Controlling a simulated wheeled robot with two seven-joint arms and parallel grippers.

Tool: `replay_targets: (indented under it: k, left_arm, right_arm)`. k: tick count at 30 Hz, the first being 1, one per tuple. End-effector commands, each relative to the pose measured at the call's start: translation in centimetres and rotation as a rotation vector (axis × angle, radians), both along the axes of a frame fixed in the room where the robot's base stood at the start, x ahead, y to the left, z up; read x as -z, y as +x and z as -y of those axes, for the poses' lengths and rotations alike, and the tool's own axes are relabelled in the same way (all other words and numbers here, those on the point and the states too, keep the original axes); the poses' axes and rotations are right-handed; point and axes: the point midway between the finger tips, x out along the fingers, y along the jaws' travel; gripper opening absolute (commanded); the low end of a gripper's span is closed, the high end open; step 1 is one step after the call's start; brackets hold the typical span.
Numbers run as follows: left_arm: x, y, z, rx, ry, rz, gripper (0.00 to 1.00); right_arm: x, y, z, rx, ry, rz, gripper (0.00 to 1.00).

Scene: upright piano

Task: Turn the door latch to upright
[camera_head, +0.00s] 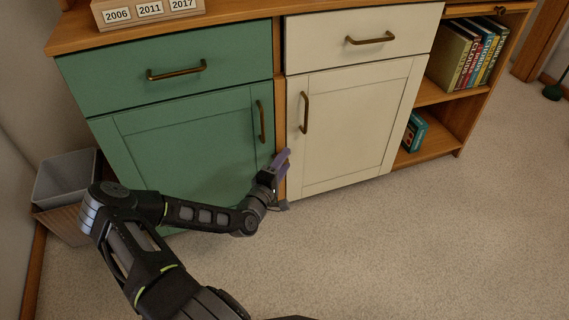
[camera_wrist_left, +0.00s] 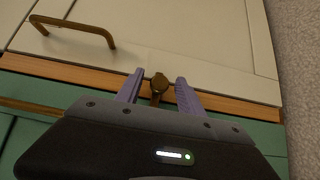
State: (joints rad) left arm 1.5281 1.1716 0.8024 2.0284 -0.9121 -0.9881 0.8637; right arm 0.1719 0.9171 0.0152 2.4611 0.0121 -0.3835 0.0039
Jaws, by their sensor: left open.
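The door latch (camera_wrist_left: 157,87) is a small dark bronze piece with a round pivot at the edge of the cream door (camera_head: 352,128). Its arm points sideways from the pivot over the wooden strip toward the green door, so it lies about level, not upright. My left gripper (camera_head: 285,160) is low at the strip between the two doors. In the left wrist view its purple fingers (camera_wrist_left: 159,84) are open, one on each side of the latch; I cannot tell whether they touch it. In the head view the latch is hidden by the gripper. My right gripper is not in view.
The cream door's bronze handle (camera_head: 304,112) is above the gripper, and the green door's handle (camera_head: 261,121) is up to its left. A grey bin (camera_head: 66,178) stands left of the cabinet. Open shelves with books (camera_head: 468,55) are at right. The carpet in front is clear.

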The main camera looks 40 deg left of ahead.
Motion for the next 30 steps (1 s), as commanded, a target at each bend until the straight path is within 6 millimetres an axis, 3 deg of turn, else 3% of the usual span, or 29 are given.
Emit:
replay_targets:
  k: [11,27,30]
  left_arm:
    - [-0.08,0.70,-0.16,-0.001,-0.001,0.001,0.44]
    - [-0.06,0.68,-0.14,-0.001,0.000,0.000,0.00]
    - [-0.05,0.68,-0.14,-0.001,0.000,0.000,0.00]
  right_arm:
    - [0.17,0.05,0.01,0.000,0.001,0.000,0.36]
    - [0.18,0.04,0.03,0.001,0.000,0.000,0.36]
    - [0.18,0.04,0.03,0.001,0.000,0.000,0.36]
